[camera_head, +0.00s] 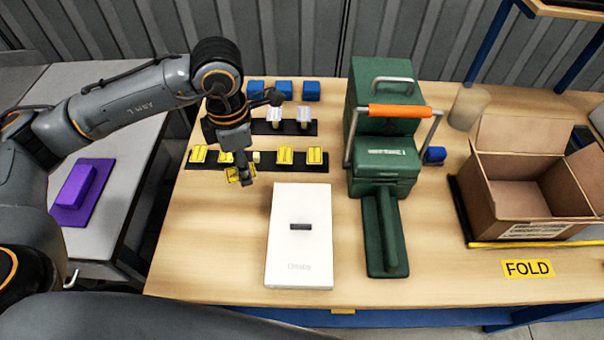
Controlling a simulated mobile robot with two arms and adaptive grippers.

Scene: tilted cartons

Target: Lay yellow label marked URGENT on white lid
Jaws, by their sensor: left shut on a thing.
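The white lid (300,260) lies flat on the table, a dark slot-like mark at its middle and small lettering near its front edge. My left gripper (241,176) is shut on a yellow label (231,175), just off the lid's back left corner. The fingers cover part of this label, and its print is too small to read. Several other yellow labels, such as one at the right end (315,156), stand on a black strip (271,167) behind the lid. My right gripper is not in view.
A green case (382,162) with an orange handle stands right of the lid, with a green handled tool (386,235) in front. An open carton (530,200) is at the right. Blue blocks (284,89) stand at the back. The table left of the lid is clear.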

